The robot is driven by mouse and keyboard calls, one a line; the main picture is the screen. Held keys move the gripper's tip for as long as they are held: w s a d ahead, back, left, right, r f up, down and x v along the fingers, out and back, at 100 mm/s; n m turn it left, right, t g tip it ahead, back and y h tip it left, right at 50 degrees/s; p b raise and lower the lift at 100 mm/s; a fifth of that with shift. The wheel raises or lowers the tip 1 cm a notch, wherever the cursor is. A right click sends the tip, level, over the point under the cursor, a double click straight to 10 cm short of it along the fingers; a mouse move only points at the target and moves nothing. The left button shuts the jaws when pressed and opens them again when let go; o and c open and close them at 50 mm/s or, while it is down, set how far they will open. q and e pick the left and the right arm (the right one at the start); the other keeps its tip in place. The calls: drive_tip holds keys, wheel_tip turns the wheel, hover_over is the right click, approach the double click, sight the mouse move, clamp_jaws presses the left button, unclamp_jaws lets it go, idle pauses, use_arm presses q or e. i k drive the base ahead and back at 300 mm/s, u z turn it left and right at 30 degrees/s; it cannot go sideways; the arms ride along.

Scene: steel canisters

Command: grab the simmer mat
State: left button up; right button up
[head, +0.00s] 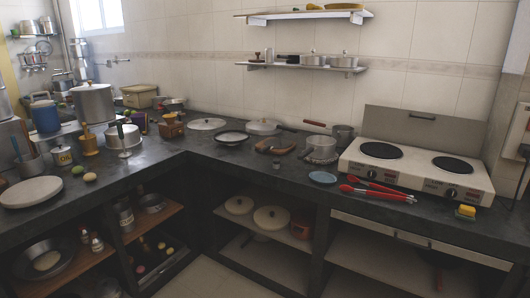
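I cannot tell for sure which thing is the simmer mat. A small flat blue-grey disc (322,177) lies on the dark counter, left of the red tongs and in front of the two-plate stove. Other flat round things are a pale disc (30,192) at the front left, a whitish lid-like disc (207,124) by the back wall and a shallow dish (231,138) near the corner. Neither of my grippers is in view.
Red tongs (376,190) lie before the two-plate stove (418,166). A pot with a wire-like rim (321,151) and a brown curved object (275,147) stand nearby. A yellow sponge (466,211) sits right.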

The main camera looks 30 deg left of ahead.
sight(274, 144)
drive_tip(key=u, duration=0.7)
drive_tip(key=i, duration=0.9)
drive_tip(key=u, duration=0.55)
